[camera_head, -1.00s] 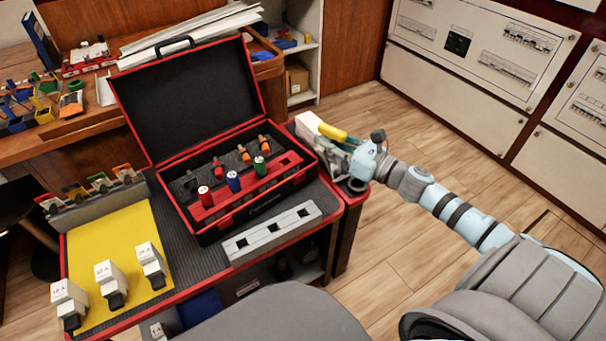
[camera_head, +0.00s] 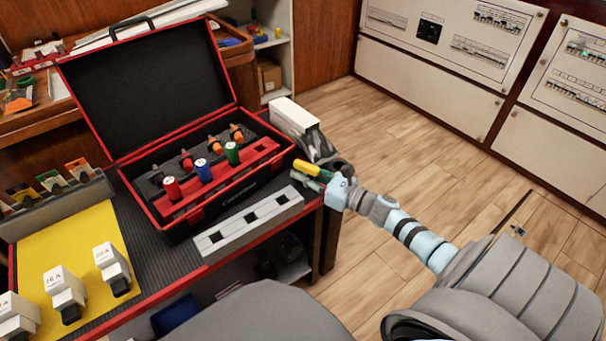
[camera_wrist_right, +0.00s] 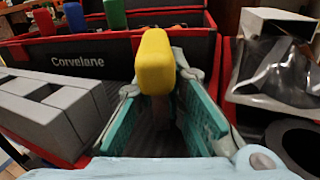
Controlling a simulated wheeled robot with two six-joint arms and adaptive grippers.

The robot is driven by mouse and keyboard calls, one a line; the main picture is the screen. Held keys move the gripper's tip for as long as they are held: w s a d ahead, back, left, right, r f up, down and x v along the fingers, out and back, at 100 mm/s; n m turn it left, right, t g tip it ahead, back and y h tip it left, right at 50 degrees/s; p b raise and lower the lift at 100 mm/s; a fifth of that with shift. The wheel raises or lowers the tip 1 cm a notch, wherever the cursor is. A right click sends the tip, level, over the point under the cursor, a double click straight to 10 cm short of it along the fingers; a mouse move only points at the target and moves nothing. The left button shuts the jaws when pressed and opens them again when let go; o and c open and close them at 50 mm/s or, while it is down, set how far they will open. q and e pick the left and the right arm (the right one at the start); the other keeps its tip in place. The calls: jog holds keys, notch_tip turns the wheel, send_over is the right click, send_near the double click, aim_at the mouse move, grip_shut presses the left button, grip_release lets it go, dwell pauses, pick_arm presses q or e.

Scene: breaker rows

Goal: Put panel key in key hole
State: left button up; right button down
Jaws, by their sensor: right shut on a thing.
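A yellow-handled item, apparently the panel key (camera_head: 307,168), is gripped by my right gripper (camera_head: 314,178). In the wrist view the yellow handle (camera_wrist_right: 155,62) stands up between the teal finger pads (camera_wrist_right: 160,112), and its lower part is dark and partly hidden. My right gripper is just off the right end of the open red and black case (camera_head: 200,212). A grey block with square holes (camera_head: 222,238) lies in front of the case, to the gripper's left. I cannot tell which opening is the key hole. My left gripper is out of view.
The case holds red, blue and green handled items (camera_head: 202,170). A white-topped, bagged box (camera_head: 294,114) stands behind my right gripper. White breakers (camera_head: 65,294) stand on the yellow mat (camera_head: 70,245) at left. Wall panels (camera_head: 440,85) are at the back right.

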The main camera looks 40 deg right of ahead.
jog(key=shift+f, duration=0.15)
jog(key=c, duration=1.7)
grip_release()
jog(key=shift+o, duration=0.2)
